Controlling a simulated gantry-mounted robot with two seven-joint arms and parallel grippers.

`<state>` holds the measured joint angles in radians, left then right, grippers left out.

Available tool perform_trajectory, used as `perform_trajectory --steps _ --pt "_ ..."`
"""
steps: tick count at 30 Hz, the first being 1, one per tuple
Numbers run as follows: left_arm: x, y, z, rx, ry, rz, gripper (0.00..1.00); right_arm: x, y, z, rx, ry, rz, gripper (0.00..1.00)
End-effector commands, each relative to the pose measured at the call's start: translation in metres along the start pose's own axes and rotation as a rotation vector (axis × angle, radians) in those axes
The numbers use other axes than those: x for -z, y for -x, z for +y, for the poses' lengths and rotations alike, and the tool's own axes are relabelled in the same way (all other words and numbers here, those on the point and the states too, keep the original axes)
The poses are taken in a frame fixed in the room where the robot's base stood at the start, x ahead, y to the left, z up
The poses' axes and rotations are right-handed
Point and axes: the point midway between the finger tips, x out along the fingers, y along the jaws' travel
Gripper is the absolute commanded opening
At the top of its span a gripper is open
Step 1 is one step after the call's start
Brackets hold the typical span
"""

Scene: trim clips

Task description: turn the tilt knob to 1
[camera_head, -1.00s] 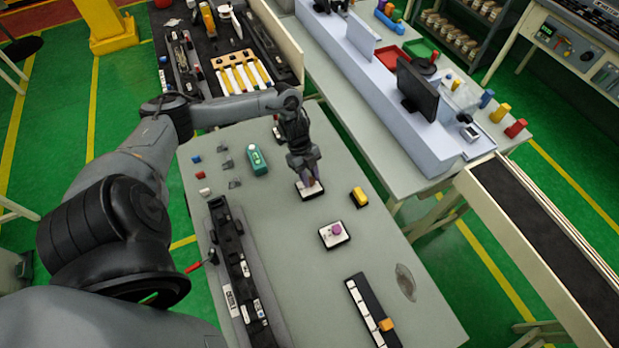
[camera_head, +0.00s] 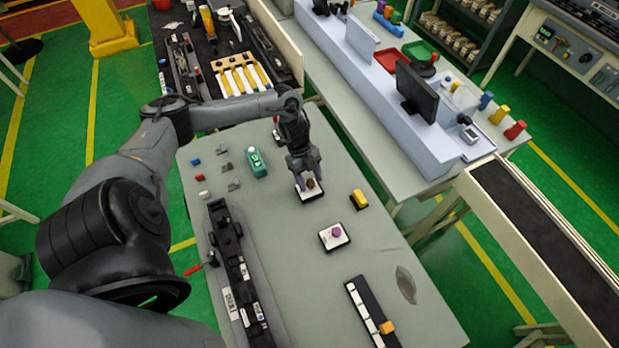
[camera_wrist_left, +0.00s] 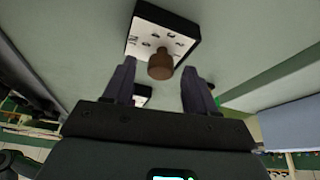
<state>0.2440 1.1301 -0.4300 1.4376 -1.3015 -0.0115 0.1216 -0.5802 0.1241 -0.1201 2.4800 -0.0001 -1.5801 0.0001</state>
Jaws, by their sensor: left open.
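A brown knob (camera_wrist_left: 161,66) stands on a white plate with dark markings on a black base (camera_wrist_left: 150,38) in the left wrist view. In the head view the same knob (camera_head: 310,184) and its plate (camera_head: 312,196) lie under my left gripper (camera_head: 307,181). My left gripper (camera_wrist_left: 155,85) is open, its two dark fingers to either side of the knob and apart from it in the wrist view. The markings are too small to read, and I cannot tell which knob is the tilt knob. My right gripper is not in view.
A purple knob on a white plate (camera_head: 335,236) and a yellow block (camera_head: 360,198) sit to the right. A slider strip with an orange cap (camera_head: 387,327) lies at the front. A long black rail (camera_head: 237,270) runs along the left. A teal device (camera_head: 256,161) stands behind.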

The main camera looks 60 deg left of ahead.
Motion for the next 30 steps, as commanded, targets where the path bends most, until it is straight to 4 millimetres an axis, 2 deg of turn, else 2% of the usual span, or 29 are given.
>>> perform_trajectory --steps 5,15,21,30 --pt "-0.001 0.014 0.0 0.001 0.0 -0.002 0.57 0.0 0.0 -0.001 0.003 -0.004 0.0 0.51" --pt "-0.001 0.071 -0.001 0.002 -0.002 -0.004 0.57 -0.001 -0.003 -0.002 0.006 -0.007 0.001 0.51" --pt "0.0 0.096 -0.001 0.002 -0.001 -0.001 0.57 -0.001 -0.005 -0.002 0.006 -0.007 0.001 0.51" --pt "0.0 0.108 0.0 0.0 -0.001 0.0 0.57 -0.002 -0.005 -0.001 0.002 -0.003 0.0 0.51"
